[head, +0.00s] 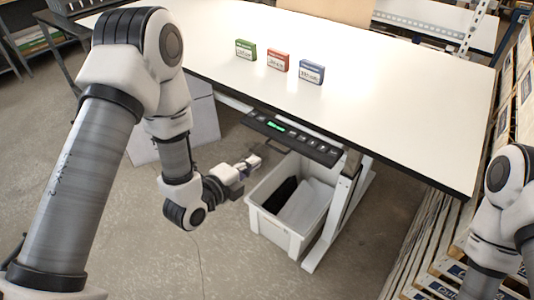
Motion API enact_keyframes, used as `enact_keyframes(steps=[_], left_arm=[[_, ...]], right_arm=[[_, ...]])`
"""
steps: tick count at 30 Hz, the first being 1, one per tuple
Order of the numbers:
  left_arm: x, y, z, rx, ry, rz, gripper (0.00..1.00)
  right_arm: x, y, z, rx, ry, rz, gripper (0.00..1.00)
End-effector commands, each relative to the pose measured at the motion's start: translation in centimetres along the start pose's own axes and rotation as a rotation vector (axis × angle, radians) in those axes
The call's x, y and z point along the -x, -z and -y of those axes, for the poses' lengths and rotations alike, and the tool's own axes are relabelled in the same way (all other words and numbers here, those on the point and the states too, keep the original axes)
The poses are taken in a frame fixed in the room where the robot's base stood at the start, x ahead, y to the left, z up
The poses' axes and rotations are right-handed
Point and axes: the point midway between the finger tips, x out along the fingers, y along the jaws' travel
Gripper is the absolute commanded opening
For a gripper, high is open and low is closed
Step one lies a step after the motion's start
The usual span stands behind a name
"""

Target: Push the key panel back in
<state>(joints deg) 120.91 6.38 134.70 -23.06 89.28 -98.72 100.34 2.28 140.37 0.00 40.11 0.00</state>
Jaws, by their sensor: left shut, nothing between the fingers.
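The key panel (291,138) is a dark strip with a green lit display and several buttons. It sticks out from under the front edge of the white table (400,110). My left gripper (256,160) is shut and empty. In the picture it is just below the left part of the panel, above the rim of a grey bin; I cannot tell the exact gap to the panel. My right arm shows at the right edge, but its gripper is out of the picture.
Green (245,50), red (277,61) and blue (311,73) small boxes stand on the table. A light grey bin (278,232) with dark and pale contents stands below the panel, beside a white table leg (340,205). Stacked pallets (440,240) stand at the right.

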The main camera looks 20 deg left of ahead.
Motion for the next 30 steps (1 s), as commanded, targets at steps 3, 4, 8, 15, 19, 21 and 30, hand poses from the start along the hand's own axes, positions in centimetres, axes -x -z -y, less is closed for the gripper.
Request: enact_keyframes(steps=[3, 4, 8, 15, 19, 21, 30], left_arm=[[-2.5, 0.1, 0.4, -0.003, 0.001, -0.003, 0.00], [-3.2, 0.1, 0.4, -0.002, 0.001, -0.003, 0.00], [-5.4, 0.1, 0.3, 0.000, -0.001, -0.002, 0.00], [-7.1, 0.1, 0.0, 0.002, -0.002, 0.000, 0.00], [-7.1, 0.0, 0.0, 0.002, -0.001, 0.000, 0.00], [-7.1, 0.0, 0.0, 0.002, -0.001, 0.000, 0.00], [-10.9, 0.1, 0.3, -0.004, 0.004, -0.002, 0.00]], right_arm=[[1.2, -0.1, 0.0, 0.000, 0.000, 0.001, 0.94], [1.4, -0.1, 0.0, 0.000, 0.000, 0.001, 0.94], [2.3, -0.1, 0.0, 0.000, 0.000, 0.002, 0.94], [2.6, -0.1, 0.0, 0.000, 0.000, 0.001, 0.94], [2.6, -0.1, 0.0, 0.000, 0.000, 0.001, 0.94], [2.5, -0.1, 0.0, 0.000, 0.000, 0.001, 0.94], [0.6, -0.1, 0.0, 0.000, 0.000, 0.002, 0.94]])
